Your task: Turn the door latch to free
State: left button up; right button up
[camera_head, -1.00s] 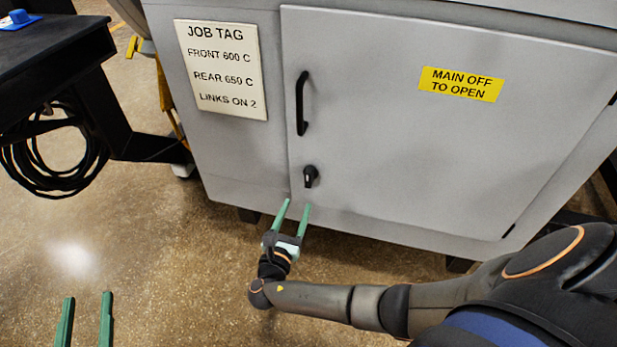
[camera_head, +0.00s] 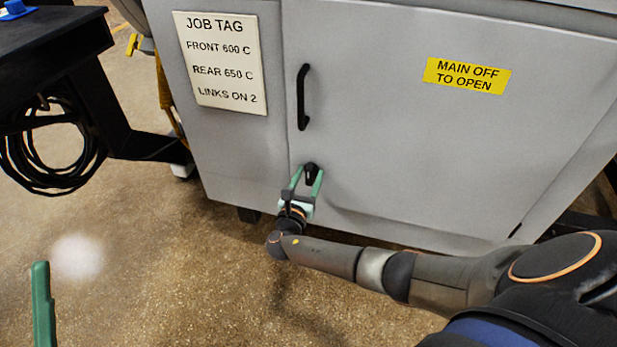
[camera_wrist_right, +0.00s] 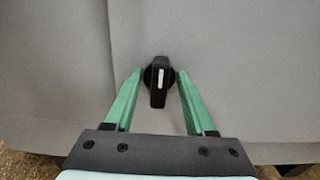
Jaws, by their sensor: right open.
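The door latch (camera_head: 311,172) is a small black knob low on the left edge of the grey cabinet door (camera_head: 400,140). In the right wrist view the latch (camera_wrist_right: 158,84) shows a white mark pointing up and down. My right gripper (camera_head: 308,172) is open, with its green fingers on either side of the latch. In the right wrist view the fingers (camera_wrist_right: 157,78) flank the knob, with a small gap at its lower part; whether the tips touch it I cannot tell. Of my left gripper, only one green finger (camera_head: 42,305) shows at the lower left; its opening is unclear.
A black door handle (camera_head: 303,97) is above the latch. A job tag plate (camera_head: 219,62) and a yellow "MAIN OFF TO OPEN" label (camera_head: 467,75) are on the cabinet. A black table (camera_head: 55,50) with coiled cable (camera_head: 50,150) stands at the left. The floor in front is clear.

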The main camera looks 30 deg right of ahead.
grip_shut()
dwell(0.4)
